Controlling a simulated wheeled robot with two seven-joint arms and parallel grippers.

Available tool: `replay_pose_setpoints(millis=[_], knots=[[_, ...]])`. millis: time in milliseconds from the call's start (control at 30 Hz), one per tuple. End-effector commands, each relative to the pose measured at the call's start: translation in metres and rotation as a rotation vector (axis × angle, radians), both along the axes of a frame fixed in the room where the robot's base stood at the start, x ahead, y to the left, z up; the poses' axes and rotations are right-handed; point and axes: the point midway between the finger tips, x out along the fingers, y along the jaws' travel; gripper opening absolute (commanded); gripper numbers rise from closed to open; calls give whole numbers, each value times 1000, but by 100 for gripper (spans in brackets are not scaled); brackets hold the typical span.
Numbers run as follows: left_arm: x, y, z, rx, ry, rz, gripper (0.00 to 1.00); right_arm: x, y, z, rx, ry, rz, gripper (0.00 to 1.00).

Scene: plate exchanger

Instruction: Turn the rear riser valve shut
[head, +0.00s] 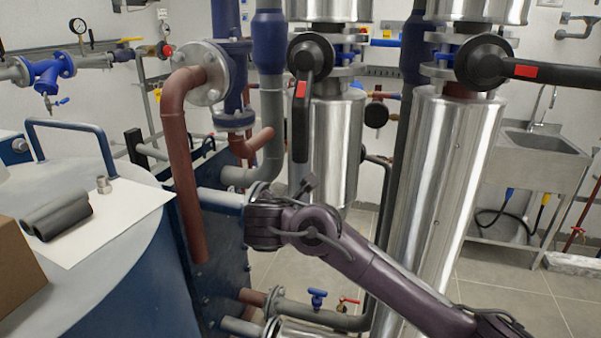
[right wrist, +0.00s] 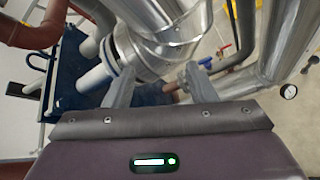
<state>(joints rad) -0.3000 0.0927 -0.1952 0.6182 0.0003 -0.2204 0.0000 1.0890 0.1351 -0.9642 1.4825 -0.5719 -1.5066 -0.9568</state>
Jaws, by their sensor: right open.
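Two black lever valves sit on silver-clad risers in the head view. The farther one, the rear riser valve (head: 311,57), has its lever (head: 300,120) hanging straight down along the pipe. The nearer valve (head: 484,62) has its lever (head: 555,72) pointing level to the right. My right gripper (head: 262,222) is below and left of the rear valve's lever, apart from it, its fingers hard to make out. In the right wrist view its two fingers (right wrist: 160,82) are spread and empty, with silver pipe beyond them. Neither lever is clear there. My left gripper is out of view.
A blue plate exchanger (head: 222,255) and brown pipe (head: 178,150) stand left of my right gripper. The front silver riser (head: 440,190) stands to its right. Below are small blue (head: 317,297) and red (head: 347,303) valves. A steel sink (head: 545,145) is at the back right.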

Motion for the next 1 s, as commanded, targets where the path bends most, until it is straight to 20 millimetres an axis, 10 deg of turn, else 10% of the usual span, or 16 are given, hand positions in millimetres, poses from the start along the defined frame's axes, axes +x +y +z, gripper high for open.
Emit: replay_pose_setpoints(millis=[100, 300, 1000], knots=[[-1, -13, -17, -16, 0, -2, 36, -28, 6, 84, -309, -205, 47, 51], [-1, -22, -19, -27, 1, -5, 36, -45, 2, 152, -606, -345, 22, 51], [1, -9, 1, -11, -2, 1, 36, 27, -24, 166, -667, -361, 11, 51]])
